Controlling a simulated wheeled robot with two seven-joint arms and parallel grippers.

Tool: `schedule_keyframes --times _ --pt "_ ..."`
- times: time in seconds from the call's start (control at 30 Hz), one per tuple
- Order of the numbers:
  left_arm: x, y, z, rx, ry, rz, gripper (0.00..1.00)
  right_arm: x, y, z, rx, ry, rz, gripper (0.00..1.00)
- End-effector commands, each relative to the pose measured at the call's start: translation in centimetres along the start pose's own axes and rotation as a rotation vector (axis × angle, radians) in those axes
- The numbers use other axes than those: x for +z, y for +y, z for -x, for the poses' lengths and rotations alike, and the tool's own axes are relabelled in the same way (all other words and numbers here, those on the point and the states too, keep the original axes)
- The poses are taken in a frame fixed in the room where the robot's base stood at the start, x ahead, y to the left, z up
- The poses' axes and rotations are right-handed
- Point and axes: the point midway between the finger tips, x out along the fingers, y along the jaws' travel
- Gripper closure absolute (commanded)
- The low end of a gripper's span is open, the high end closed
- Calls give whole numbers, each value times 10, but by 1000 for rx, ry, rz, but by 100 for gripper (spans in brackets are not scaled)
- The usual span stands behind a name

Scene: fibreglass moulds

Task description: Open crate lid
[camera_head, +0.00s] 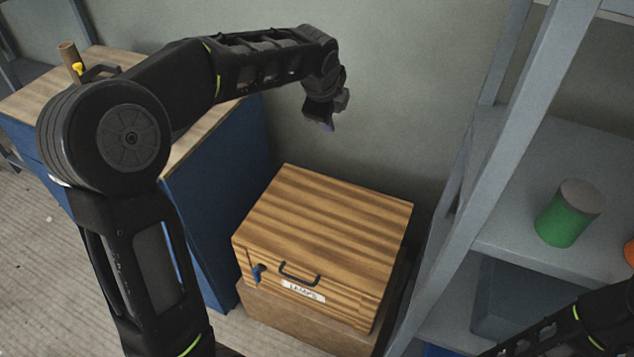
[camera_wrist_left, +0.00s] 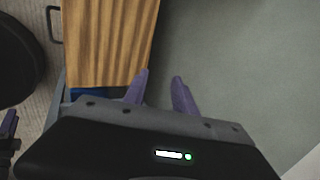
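The wooden crate (camera_head: 325,215) stands low on the floor side, between the blue cabinet and the grey shelf. Its striped lid looks closed and lies flat. My left gripper (camera_head: 321,117) hangs above and behind the crate, in front of the wall, touching nothing. In the left wrist view its two purple fingers (camera_wrist_left: 161,82) are apart with nothing between them.
A blue cabinet (camera_head: 218,165) with a wooden top stands to the left, close to the crate. A grey shelf unit (camera_head: 505,185) stands on the right, holding a green can (camera_head: 568,215) and a grey bin (camera_head: 520,300). Air above the crate is clear.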

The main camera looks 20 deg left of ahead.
Motion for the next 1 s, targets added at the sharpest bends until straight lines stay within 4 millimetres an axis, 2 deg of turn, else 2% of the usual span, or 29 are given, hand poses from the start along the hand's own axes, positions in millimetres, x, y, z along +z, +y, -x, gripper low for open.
schedule_keyframes --times 0.03,0.1,0.2,0.67,0.77,1.0 --pt "5 40 -5 82 4 14 68 -1 4 -13 -3 2 3 64" --pt "10 80 -2 201 18 27 68 -1 2 -10 -5 3 6 64" --pt "6 114 0 313 40 21 68 -1 0 -6 -6 3 10 64" --pt "6 118 -4 331 43 1 68 -1 0 -6 -5 3 10 64" --pt "6 121 -13 331 42 1 68 -1 0 -6 -5 3 10 64" --pt "4 134 -48 332 42 2 68 -1 -1 -3 -5 3 10 64"
